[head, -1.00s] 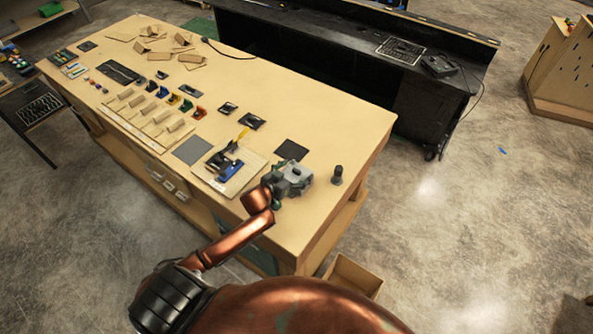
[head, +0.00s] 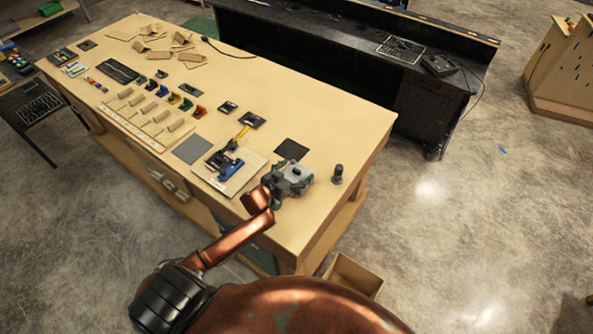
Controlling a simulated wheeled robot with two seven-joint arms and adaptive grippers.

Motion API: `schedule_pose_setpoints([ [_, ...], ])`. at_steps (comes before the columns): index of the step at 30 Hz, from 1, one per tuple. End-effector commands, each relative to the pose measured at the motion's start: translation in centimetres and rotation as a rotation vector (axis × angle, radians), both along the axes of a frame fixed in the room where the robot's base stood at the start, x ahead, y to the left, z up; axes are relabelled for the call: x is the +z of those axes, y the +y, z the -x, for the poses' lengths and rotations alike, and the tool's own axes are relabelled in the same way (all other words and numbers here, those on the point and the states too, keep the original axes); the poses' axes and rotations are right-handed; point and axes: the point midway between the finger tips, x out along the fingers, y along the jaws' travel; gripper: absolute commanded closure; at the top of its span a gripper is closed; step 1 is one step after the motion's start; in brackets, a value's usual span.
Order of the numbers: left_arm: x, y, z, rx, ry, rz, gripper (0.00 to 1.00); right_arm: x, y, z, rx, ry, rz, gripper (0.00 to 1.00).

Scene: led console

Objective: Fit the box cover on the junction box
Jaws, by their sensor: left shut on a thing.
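My left gripper (head: 290,178) is over the near right part of the wooden table (head: 330,115), at the end of my copper-coloured arm. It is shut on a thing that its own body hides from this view. Left of it lies a pale board (head: 249,173) carrying black parts and a blue part (head: 232,170). At this size I cannot tell for sure which thing is the junction box or the box cover. My right gripper is not in view.
A dark upright peg-like object (head: 338,174) stands right of the gripper. A black square mat (head: 291,150) lies behind it, and a grey mat (head: 192,150) lies to the left. The table's right end is mostly clear.

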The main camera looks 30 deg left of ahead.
Motion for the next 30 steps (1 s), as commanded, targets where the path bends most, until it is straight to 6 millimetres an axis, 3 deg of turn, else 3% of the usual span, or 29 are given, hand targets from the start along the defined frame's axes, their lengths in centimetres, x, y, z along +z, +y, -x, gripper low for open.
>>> schedule_pose_setpoints([
  [30,-1.1,0.0,0.0,0.0,-0.002,-0.001,0.45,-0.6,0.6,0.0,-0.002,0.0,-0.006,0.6],
])
